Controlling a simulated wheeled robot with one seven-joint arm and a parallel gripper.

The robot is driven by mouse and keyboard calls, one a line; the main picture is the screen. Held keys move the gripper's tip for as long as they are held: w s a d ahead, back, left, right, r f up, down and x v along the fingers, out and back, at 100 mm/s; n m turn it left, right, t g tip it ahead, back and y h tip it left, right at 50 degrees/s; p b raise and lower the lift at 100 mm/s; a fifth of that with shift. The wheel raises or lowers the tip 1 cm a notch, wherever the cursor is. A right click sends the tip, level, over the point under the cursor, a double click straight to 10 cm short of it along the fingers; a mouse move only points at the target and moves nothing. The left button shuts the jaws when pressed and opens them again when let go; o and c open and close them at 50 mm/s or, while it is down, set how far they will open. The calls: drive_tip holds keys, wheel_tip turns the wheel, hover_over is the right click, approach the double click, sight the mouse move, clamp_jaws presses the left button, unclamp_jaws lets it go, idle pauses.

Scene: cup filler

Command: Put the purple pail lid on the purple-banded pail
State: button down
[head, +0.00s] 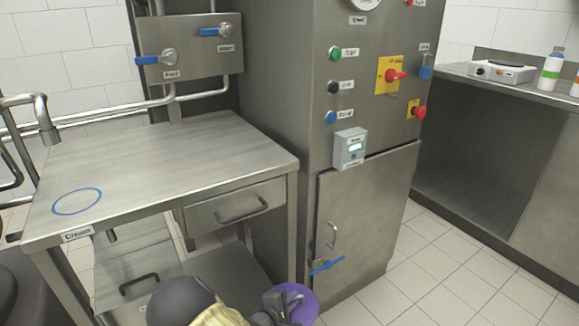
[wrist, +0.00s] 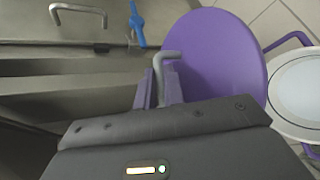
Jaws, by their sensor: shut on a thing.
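The purple pail lid (wrist: 212,55) is a flat disc with a bent grey handle (wrist: 171,58). My gripper (wrist: 160,88) is shut on that handle and holds the lid tilted in front of the wrist. In the head view the lid (head: 301,303) shows at the bottom edge, beside my gripper (head: 276,304). At the right edge of the wrist view is a round pail (wrist: 298,88) with a pale inside and a purple loop, apparently the purple-banded pail. It is partly cut off, and its side is mostly hidden. The lid is apart from it.
A steel table (head: 150,160) with a blue ring mark and a "Cream" label stands at left. A steel cabinet (head: 365,215) with buttons and a blue-handled valve (head: 327,266) stands in the middle. Tiled floor (head: 430,270) is clear at right, before a counter (head: 480,75).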

drive_tip(key=s+d+r+m+g+h+p, duration=0.1)
drive_tip(key=s+d+r+m+h+p, duration=0.2)
drive_tip(key=d+r, duration=0.35)
drive_tip(key=s+d+r+m+g+p, duration=0.1)
drive_tip(key=s+d+r+g+p, duration=0.1)
drive_tip(key=s+d+r+p, duration=0.35)
wheel_tip(320, 180, up, 31)
drive_tip(key=w+d+p, duration=0.1)
drive_tip(key=d+p, duration=0.1)
drive_tip(key=p, duration=3.3)
drive_tip(key=shift+w+d, duration=0.25)
drive_tip(key=shift+w, duration=0.05)
